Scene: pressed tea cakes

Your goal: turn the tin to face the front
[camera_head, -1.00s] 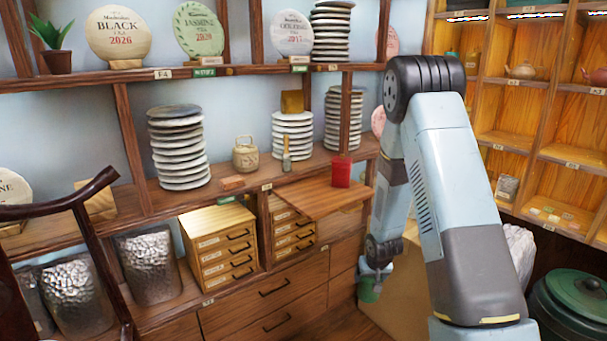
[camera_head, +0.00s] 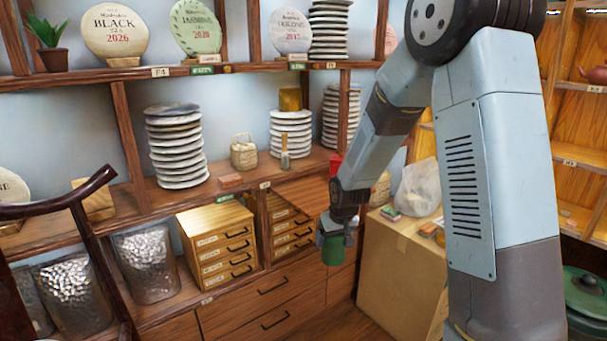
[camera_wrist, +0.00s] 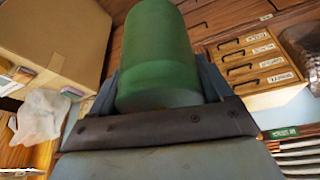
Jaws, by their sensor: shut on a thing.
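My gripper (camera_head: 336,228) is shut on a green tin (camera_head: 332,250) and holds it in the air in front of the drawers, left of the cardboard box. In the wrist view the green tin (camera_wrist: 160,50) fills the space between the fingers of my gripper (camera_wrist: 160,88). Its visible side there is plain green, with no label showing. A red tin (camera_head: 335,164) stands at the right end of the counter, mostly hidden behind my arm.
The cardboard box (camera_head: 395,275) stands on the right with a white bag (camera_head: 420,187) and small packets on top. The wooden counter (camera_head: 300,193) holds stacked tea cakes (camera_head: 178,150), a small jar (camera_head: 244,155) and a brush (camera_head: 285,155). A small drawer cabinet (camera_head: 218,245) sits below it.

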